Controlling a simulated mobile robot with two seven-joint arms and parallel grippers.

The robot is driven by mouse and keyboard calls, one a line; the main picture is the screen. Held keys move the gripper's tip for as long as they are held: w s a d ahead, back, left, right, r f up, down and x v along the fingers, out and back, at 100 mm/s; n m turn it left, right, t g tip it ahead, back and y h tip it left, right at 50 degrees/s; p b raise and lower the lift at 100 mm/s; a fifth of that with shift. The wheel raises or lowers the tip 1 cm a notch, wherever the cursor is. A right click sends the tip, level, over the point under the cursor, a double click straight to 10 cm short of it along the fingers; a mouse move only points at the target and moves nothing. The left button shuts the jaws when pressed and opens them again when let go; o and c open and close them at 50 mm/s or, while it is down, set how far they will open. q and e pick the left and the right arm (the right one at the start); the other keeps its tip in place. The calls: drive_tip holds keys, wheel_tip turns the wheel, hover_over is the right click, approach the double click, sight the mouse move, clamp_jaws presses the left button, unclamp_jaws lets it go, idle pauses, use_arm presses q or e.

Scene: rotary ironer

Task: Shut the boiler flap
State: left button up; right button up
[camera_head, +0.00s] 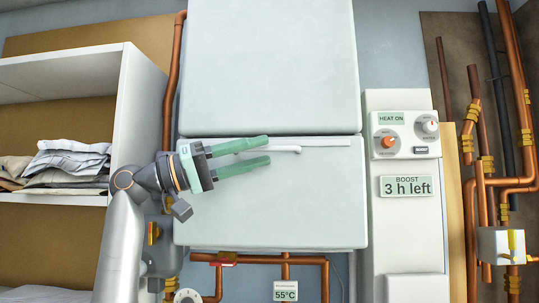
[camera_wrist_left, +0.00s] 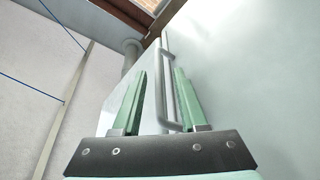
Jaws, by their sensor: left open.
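The boiler flap (camera_head: 290,205) is the broad pale panel in the middle of the head view, below the upper pale boiler casing (camera_head: 272,70). A thin grey handle (camera_head: 286,149) shows near its top edge. My left gripper (camera_head: 268,151) comes in from the left and lies across the upper left of the flap. Its two green fingers are apart and point right, toward the handle. In the left wrist view the handle (camera_wrist_left: 165,90) runs between the fingers, closer to the right finger; I cannot tell if it touches. How far the flap stands open is unclear. My right gripper is out of view.
A control panel (camera_head: 404,135) with two dials stands to the right of the boiler, above a "3 h left" display (camera_head: 406,186). White shelving with folded cloth (camera_head: 65,165) is at the left. Copper pipes (camera_head: 511,120) run at the far right and below the flap.

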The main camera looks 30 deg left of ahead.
use_arm(q)
drive_tip(key=b+v, duration=0.2)
drive_tip(key=v, duration=0.7)
drive_tip(key=shift+s, duration=0.1)
